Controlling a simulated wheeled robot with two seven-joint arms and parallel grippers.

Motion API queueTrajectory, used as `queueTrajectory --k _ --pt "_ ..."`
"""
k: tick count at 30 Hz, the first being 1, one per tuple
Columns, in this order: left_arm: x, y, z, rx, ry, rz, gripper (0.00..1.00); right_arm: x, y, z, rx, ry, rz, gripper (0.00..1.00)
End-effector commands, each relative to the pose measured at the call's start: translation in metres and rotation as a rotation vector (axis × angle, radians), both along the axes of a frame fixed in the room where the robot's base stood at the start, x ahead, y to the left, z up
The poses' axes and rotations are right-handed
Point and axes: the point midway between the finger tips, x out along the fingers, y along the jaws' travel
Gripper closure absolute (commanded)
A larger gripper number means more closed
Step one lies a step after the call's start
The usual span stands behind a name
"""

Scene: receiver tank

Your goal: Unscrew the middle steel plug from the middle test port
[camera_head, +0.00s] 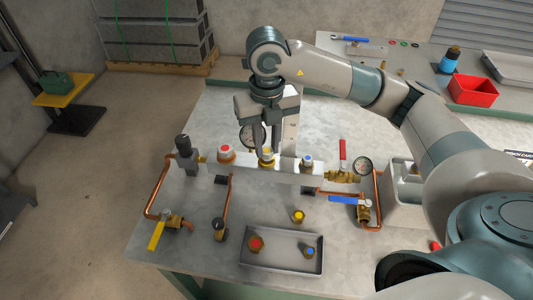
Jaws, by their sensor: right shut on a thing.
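My right gripper (267,147) reaches down from above onto the middle test port of the pale manifold bar (287,168). Its fingers are shut on the middle steel plug (267,157), which shows a yellow mark and is partly hidden by the fingers. The plug appears upright at the port; I cannot tell how far it is screwed in. The left port carries a plug with a red top (226,152). The right port carries a plug with a blue top (306,162). My left gripper is not in view.
Gauges, copper pipes and valves with yellow (156,235), blue and red handles surround the manifold. The bench's left rear is clear.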

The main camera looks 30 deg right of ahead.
Motion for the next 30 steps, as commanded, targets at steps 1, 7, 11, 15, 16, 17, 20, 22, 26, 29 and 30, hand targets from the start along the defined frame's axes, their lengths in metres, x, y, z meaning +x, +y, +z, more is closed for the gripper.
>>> queueTrajectory --k 1,7,11,15,16,17,20,22,26,29,30 --pt "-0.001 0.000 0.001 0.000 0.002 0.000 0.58 0.000 0.000 0.001 0.001 0.000 0.000 1.00" --pt "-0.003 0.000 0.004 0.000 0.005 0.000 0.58 0.000 0.000 0.009 0.001 -0.001 -0.001 1.00" --pt "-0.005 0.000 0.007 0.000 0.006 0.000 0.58 0.000 0.000 0.014 0.001 -0.001 -0.002 1.00" --pt "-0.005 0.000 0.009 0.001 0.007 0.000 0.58 0.000 0.000 0.019 0.001 -0.001 -0.002 1.00" --pt "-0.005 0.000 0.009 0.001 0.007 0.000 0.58 0.000 0.000 0.020 0.001 -0.001 -0.002 1.00" --pt "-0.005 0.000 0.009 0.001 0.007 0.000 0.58 0.000 0.000 0.020 0.001 -0.001 -0.002 1.00" --pt "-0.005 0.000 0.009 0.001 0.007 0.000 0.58 0.000 0.000 0.020 0.001 -0.001 -0.002 1.00" --pt "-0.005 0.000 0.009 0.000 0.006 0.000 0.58 0.000 0.000 0.020 0.001 -0.001 -0.002 1.00" --pt "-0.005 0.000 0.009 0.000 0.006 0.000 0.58 0.000 0.000 0.020 0.001 -0.001 -0.002 1.00" --pt "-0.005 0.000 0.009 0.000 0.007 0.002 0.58 0.000 0.000 0.021 0.001 -0.001 -0.002 1.00" --pt "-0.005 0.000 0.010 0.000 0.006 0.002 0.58 0.000 0.000 0.022 0.001 -0.001 -0.003 1.00"
